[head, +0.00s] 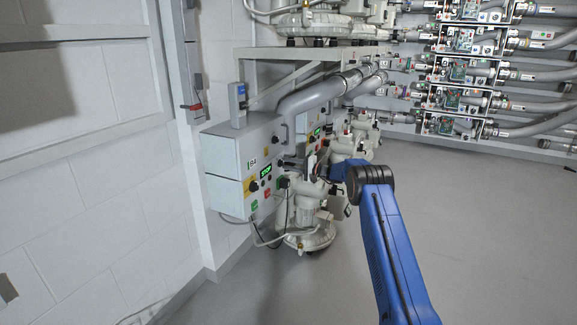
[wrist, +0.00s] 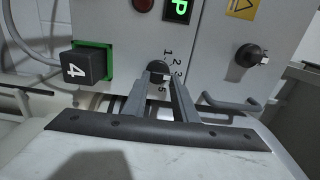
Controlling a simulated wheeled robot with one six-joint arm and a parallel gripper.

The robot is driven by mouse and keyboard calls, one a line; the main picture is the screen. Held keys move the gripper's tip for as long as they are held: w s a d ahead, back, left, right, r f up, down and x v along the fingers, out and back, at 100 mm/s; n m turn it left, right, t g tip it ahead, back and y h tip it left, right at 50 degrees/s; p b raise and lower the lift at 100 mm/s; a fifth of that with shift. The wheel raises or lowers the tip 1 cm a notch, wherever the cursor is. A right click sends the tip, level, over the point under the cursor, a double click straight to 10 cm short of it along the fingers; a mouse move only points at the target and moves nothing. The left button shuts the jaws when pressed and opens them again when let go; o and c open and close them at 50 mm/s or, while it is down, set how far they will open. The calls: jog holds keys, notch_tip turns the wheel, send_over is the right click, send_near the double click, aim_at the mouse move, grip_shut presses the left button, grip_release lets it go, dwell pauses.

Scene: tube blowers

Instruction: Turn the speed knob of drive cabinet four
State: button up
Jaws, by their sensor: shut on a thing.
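Drive cabinet four (head: 225,155) is a pale grey box on the left wall in the head view, with a "4" in its label and a lit green display. In the wrist view its front panel (wrist: 215,70) fills the upper part. The dark speed knob (wrist: 157,67) has a number scale beside it, with 1, 2, 3 and 5 readable. My gripper (wrist: 158,78) has one finger on each side of this knob and is shut on it. The fingers partly cover the knob and scale. In the head view my blue arm reaches to the cabinet's front.
Beside the knob are a black block marked 4 (wrist: 88,66) on a green frame, a red button (wrist: 143,4), a green display (wrist: 178,10) and another black knob (wrist: 250,55). Grey pipes (head: 312,95) and blowers (head: 306,235) crowd the cabinet. The floor at right is clear.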

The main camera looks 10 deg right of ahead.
jog(key=shift+f, duration=0.15)
jog(key=o, duration=1)
jog(key=shift+o, duration=0.2)
jog(key=v, duration=1.7)
jog(key=shift+s+d, duration=0.2)
